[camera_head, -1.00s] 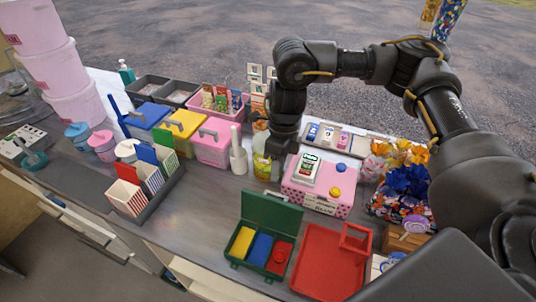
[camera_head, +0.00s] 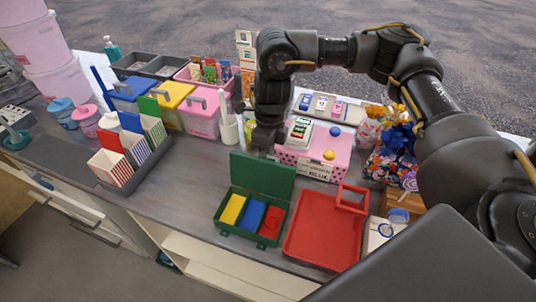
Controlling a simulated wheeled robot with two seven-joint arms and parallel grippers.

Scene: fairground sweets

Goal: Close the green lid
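A green box (camera_head: 223,228) stands near the front edge of the counter with its green lid (camera_head: 263,174) raised at the back. Inside it are a yellow block (camera_head: 232,209), a blue block (camera_head: 251,216) and a red piece (camera_head: 272,222). My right gripper (camera_head: 263,148) points down just behind the raised lid, beside the pink card machine box. Its fingertips are partly hidden, so I cannot tell whether it is open or touches the lid. My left gripper is not in view.
A red tray (camera_head: 322,235) lies right of the green box. A pink dotted box (camera_head: 322,165) with a card terminal stands behind it. A white cup (camera_head: 229,132) stands left of my gripper. A grey caddy (camera_head: 121,185) is at the left. Counter between caddy and green box is clear.

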